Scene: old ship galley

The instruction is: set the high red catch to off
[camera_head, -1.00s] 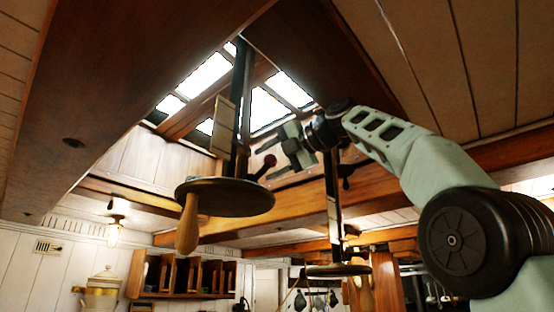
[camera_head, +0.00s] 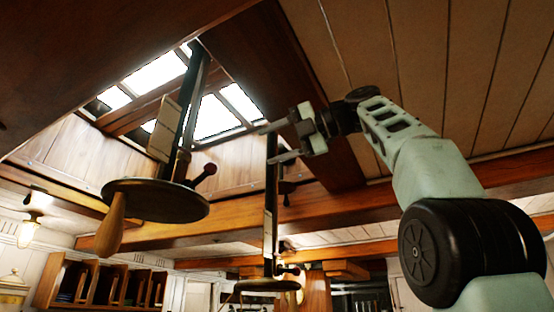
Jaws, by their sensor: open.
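A dark red knob on a short lever (camera_head: 205,172) stands up at the right of a round dark disc (camera_head: 150,203), beside a dark upright post. It may be the red catch; no off mark is legible.
A wooden handle (camera_head: 112,225) hangs under the near disc. The farther post ends in a lower disc (camera_head: 266,285). A bright skylight (camera_head: 210,115) is above, with wooden beams and a plank ceiling (camera_head: 440,60) around. A lamp (camera_head: 28,232) and shelf (camera_head: 95,283) are at the lower left.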

